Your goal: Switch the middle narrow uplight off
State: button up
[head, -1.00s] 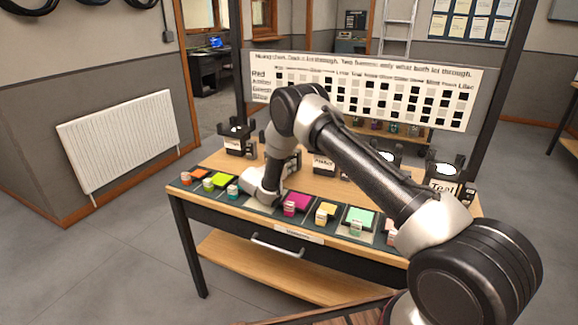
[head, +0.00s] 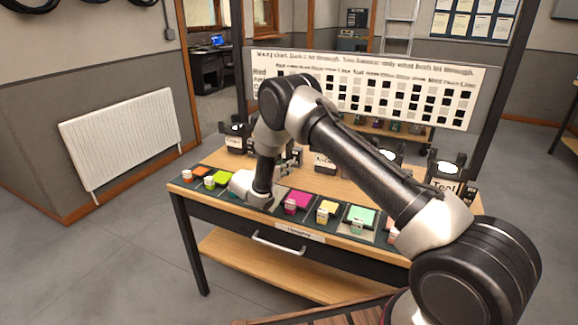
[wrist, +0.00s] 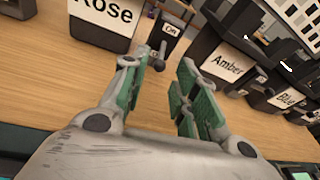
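Several dark uplights with name cards stand on the table. In the wrist view the Rose uplight (wrist: 100,18) is at upper left, the Amber uplight (wrist: 222,62) right of centre and the Blue uplight (wrist: 285,98) at the right. I cannot tell which is the middle narrow one. A small dark switch box with a lever (wrist: 160,55) and a card that seems to read "On" (wrist: 171,30) stands just right of Rose. My gripper (wrist: 163,78) is open and empty, its green-padded fingers apart, with the lever beyond the left fingertip. In the head view my gripper (head: 290,158) is partly hidden by my arm.
Coloured gel swatches and small pots line the table's front edge, among them a magenta swatch (head: 295,200) and a mint one (head: 360,217). The Teal uplight (head: 443,180) stands at the right. A chart board (head: 365,88) rises behind. Bare wood (wrist: 60,85) lies between.

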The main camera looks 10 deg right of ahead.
jog(key=v, duration=0.6)
jog(key=shift+s+a+r, duration=0.1)
jog(key=shift+s+a, duration=0.1)
jog(key=shift+s, duration=0.05)
jog(key=shift+r, duration=0.1)
jog(key=s+d+r+m+g+h, duration=0.3)
jog(key=d+r+m, duration=0.4)
jog(key=d+r, duration=0.55)
jog(key=s+d+r+m+g+y, duration=0.5)
jog(key=s+d+r+m, duration=0.5)
jog(key=s+r, duration=0.5)
jog(key=s+d+r+m+g+y, duration=0.1)
jog(key=s+d+m, duration=0.1)
jog(key=s, duration=0.4)
jog(key=s+d+r+m+y, duration=0.1)
jog(key=s+r+m+y, duration=0.15)
jog(key=s, duration=0.35)
jog(key=s+d+r+m+g+y, duration=0.1)
jog(key=s+d+m, duration=0.1)
jog(key=s, duration=0.4)
jog(key=s+a+m+t+y, duration=0.1)
jog(key=s+a+m+y, duration=0.1)
jog(key=s, duration=0.4)
jog(key=s+a+f+m+t+y, duration=0.1)
jog(key=s+a+m+t+y, duration=0.1)
jog(key=s+m, duration=0.2)
jog(key=s, duration=0.2)
jog(key=shift+s+a+f, duration=0.25)
jog(key=shift+a+f, duration=0.05)
